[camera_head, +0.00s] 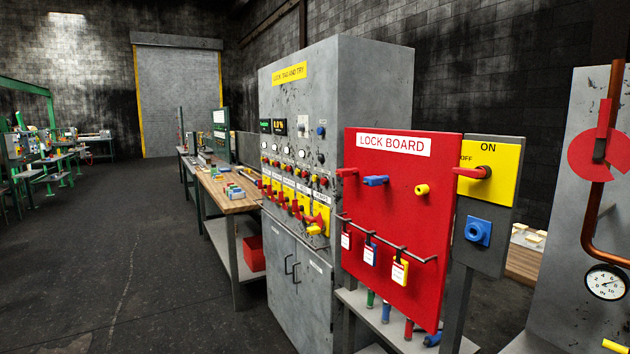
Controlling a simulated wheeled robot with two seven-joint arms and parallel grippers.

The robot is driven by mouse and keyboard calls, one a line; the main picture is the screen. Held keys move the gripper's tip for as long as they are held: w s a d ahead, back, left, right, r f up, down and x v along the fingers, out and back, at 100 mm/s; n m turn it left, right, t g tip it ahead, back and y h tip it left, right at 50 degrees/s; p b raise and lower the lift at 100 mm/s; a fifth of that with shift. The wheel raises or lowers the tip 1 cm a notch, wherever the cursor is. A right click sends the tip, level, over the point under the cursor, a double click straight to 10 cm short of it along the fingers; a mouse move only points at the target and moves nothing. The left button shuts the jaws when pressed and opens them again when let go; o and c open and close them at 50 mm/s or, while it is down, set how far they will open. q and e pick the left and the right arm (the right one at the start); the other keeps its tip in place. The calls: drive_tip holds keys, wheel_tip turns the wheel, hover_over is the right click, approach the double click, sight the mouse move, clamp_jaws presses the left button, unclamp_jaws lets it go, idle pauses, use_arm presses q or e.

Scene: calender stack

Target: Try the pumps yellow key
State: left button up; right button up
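A grey control cabinet (350,75) with a yellow "LOCK, TAG AND TRY" sign (289,74) stands in the middle. Its front has displays, rows of buttons and a row of red handles on yellow plates (295,205); the small labels are too small to read, so I cannot tell which is for the pumps. A yellow piece (314,230) sits at the row's right end. The red lock board (400,220) stands in front at right. It bears a yellow piece (422,190), a blue piece (376,181) and a red piece (346,173). No key is clearly made out. Neither gripper is in view.
Tagged locks (400,270) hang on the board's rail. Right of it is a yellow ON/OFF switch box (488,172) with a blue socket (478,232). A pipe with a gauge (606,283) is far right. A wooden workbench (228,195) stands behind left. The floor (130,250) at left is clear.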

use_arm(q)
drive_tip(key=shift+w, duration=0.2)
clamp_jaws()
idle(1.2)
